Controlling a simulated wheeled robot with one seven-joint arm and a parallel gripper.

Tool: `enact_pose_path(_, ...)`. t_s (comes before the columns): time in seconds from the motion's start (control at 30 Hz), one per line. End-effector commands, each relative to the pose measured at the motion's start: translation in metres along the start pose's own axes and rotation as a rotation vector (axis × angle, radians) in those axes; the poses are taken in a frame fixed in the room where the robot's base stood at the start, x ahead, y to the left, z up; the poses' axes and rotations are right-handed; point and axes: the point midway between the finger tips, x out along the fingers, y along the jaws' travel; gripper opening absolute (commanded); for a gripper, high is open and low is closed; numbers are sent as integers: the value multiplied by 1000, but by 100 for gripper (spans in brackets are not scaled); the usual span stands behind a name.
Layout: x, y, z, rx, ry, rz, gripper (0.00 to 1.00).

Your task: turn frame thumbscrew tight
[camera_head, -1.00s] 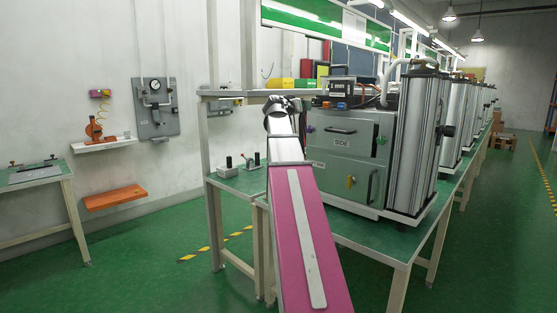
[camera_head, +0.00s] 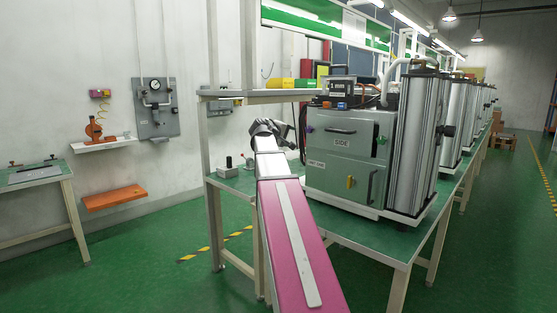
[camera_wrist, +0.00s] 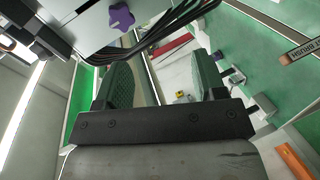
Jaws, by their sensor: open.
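The grey-green cabinet (camera_head: 340,160) labelled "SIDE" stands on the bench and carries several coloured knobs. A purple lobed knob (camera_head: 309,128) is on its left edge; a purple lobed knob also shows at the top of the wrist view (camera_wrist: 122,18). A yellow knob (camera_head: 350,182) is on the lower door and a green one (camera_head: 381,140) at the upper right. I cannot tell which is the frame thumbscrew. My gripper (camera_wrist: 166,70) is open and empty, its two green fingers apart. The purple knob is above and left of the fingers, not between them.
Silver columns (camera_head: 418,140) stand right of the cabinet on the green bench (camera_head: 365,238). A shelf (camera_head: 260,94) with its post is above and left of my arm. Dark cables (camera_wrist: 165,30) run close beyond the fingertips. A small clamp fixture (camera_head: 250,162) sits on the bench at left.

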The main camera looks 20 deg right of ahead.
Motion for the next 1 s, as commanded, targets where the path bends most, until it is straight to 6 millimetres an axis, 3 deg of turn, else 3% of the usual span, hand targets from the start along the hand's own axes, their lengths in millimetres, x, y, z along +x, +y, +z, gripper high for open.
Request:
enact_pose_path(0.6, -2, -78, -3, -662, -53, -131, 64)
enact_pose_path(1.0, -4, -104, -3, -890, -55, -183, 64)
